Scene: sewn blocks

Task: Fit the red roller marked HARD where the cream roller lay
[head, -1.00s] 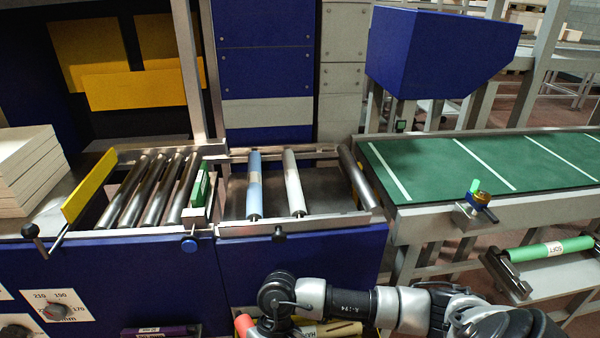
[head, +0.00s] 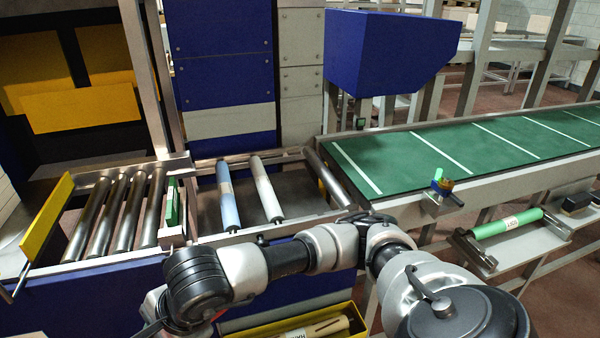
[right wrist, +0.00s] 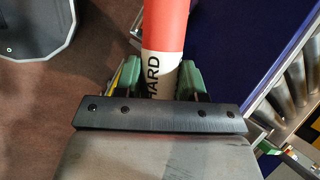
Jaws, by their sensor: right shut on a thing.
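The red roller marked HARD (right wrist: 165,30) is held between the green fingers of my right gripper (right wrist: 160,80) in the right wrist view. The fingers grip its pale, lettered end section; its far end runs out of the picture. In the head view my right arm hides most of this gripper and roller. A cream-tan roller (head: 328,327) lies in a yellow-edged tray at the bottom. In the roller frame (head: 300,217), a blue roller (head: 228,197) and a whitish roller (head: 266,190) lie side by side, with open gaps to either side. My left gripper is out of view.
Several steel rollers (head: 128,212) and a green block (head: 172,203) lie left of the blue roller. A steel roller (head: 328,180) borders the green conveyor (head: 450,150). A green roller (head: 506,223) rests on a side rack. A yellow plate (head: 46,217) stands far left.

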